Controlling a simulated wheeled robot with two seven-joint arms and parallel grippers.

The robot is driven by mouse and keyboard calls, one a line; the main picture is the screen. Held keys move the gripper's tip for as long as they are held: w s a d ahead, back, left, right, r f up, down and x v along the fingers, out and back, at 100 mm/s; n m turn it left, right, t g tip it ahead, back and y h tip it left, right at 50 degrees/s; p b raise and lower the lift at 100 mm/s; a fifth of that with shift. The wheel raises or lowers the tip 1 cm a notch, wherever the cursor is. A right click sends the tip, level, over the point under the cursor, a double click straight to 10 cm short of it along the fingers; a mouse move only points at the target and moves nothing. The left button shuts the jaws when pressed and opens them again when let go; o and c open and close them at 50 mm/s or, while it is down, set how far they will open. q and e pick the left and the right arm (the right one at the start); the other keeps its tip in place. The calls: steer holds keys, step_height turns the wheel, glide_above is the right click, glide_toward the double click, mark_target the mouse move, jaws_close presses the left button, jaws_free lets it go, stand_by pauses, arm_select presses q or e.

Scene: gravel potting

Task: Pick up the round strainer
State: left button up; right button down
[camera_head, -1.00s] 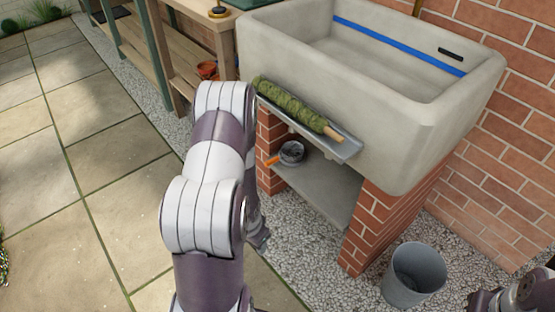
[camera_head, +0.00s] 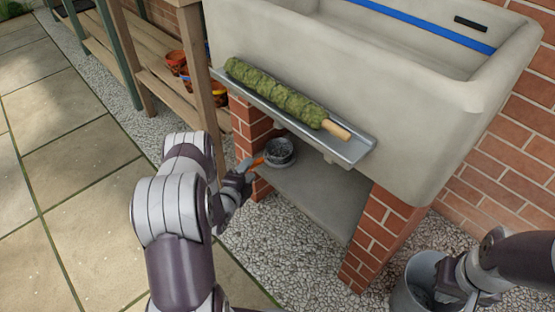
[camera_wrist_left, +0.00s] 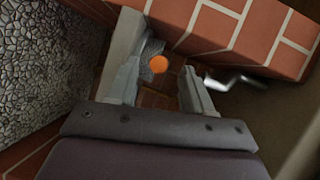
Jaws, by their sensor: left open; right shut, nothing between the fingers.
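The round strainer (camera_head: 279,152) is a grey mesh bowl with an orange handle, on the shelf under the sink. Its handle points left toward my left gripper (camera_head: 247,168), which is at the handle's end in the head view. In the left wrist view, the orange handle end (camera_wrist_left: 158,64) shows just beyond and between the fingertips of the open left gripper (camera_wrist_left: 160,85), with the grey strainer bowl partly hidden behind it. My right gripper (camera_head: 445,289) is shut and empty, over the bucket at the lower right.
The stone shelf (camera_head: 305,200) lies between brick piers (camera_head: 385,225). A metal tray (camera_head: 357,150) with a green moss pole (camera_head: 275,92) juts from the sink (camera_head: 390,95) above the strainer. A grey bucket (camera_head: 403,298) stands on the gravel. A wooden bench (camera_head: 190,70) is at the left.

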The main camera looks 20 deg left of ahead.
mark_target(253, 165)
arm_select(q)
steer(key=w+b, duration=0.1)
steer(key=w+f, duration=0.1)
steer(key=w, duration=0.1)
steer(key=shift+w+a+f+b, duration=0.1)
steer(key=shift+f+b, duration=0.1)
steer(key=shift+b, duration=0.2)
steer(key=shift+w, duration=0.35)
steer(key=shift+r, duration=0.2)
arm_select(e)
step_height(253, 165, down, 3)
arm_select(q)
jaws_close()
steer(key=shift+r, duration=0.1)
